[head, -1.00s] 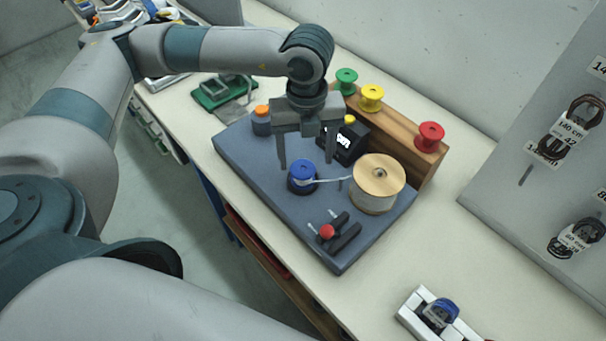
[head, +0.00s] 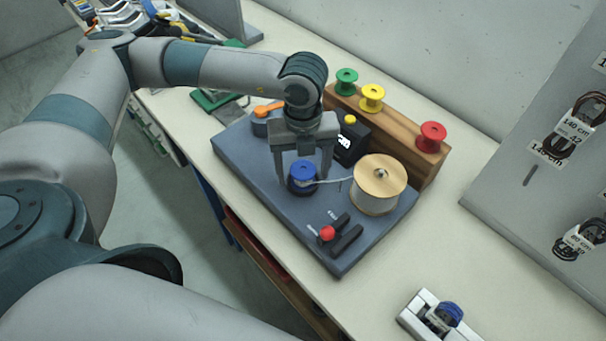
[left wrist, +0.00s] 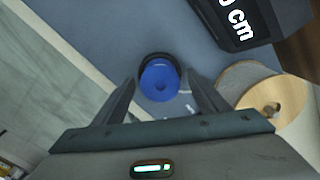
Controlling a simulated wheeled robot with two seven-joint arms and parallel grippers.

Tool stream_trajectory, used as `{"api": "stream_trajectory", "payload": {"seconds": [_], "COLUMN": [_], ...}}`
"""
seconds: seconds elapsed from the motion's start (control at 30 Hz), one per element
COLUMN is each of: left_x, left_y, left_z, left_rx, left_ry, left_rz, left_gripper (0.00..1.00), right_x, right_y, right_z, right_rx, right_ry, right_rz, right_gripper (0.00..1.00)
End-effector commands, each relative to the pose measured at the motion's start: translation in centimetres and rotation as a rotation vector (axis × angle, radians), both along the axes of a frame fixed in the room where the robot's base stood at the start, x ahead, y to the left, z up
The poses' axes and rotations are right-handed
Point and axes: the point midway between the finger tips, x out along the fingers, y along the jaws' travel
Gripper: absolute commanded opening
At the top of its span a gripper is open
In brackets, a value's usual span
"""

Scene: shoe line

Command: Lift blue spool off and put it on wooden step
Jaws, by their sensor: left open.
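The blue spool (head: 302,169) sits upright on a dark holder on the blue-grey machine plate (head: 265,205), with a pale strand running to the large wooden reel (head: 377,186). My left gripper (head: 304,184) is open, its fingers on either side of the spool. In the left wrist view the blue spool (left wrist: 159,83) lies between and slightly beyond the open fingertips (left wrist: 162,85); contact cannot be made out. The wooden step (head: 408,151) stands behind the machine, carrying a green spool (head: 346,77), a yellow spool (head: 371,96) and a red spool (head: 432,134). My right gripper is not in view.
A black display box (head: 351,141) with a yellow button stands close behind the gripper. An orange lever (head: 269,109) is at the plate's back left, and a red-knobbed lever (head: 328,233) at the front. A metal fixture (head: 439,315) holds a blue coil at lower right.

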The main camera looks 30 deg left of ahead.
Motion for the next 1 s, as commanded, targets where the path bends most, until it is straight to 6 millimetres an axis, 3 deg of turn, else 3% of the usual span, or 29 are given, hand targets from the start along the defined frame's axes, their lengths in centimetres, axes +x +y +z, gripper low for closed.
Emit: {"api": "stream_trajectory", "payload": {"seconds": [0.23,0.47,0.8,1.0], "left_x": [0.0,0.0,0.0,0.0], "left_y": [0.0,0.0,0.0,0.0], "left_z": [0.0,0.0,0.3,1.6], "left_rx": [0.0,0.0,-0.001,-0.002], "left_ry": [0.0,0.0,-0.001,-0.003], "left_rz": [0.0,0.0,0.0,0.0], "left_gripper": [0.66,0.15,0.15,0.15], "right_x": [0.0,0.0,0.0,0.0], "right_y": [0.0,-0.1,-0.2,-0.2], "right_z": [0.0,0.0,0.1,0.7], "right_rx": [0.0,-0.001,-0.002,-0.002], "right_ry": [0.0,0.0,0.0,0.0], "right_rz": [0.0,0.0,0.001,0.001], "right_gripper": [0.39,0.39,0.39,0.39]}}
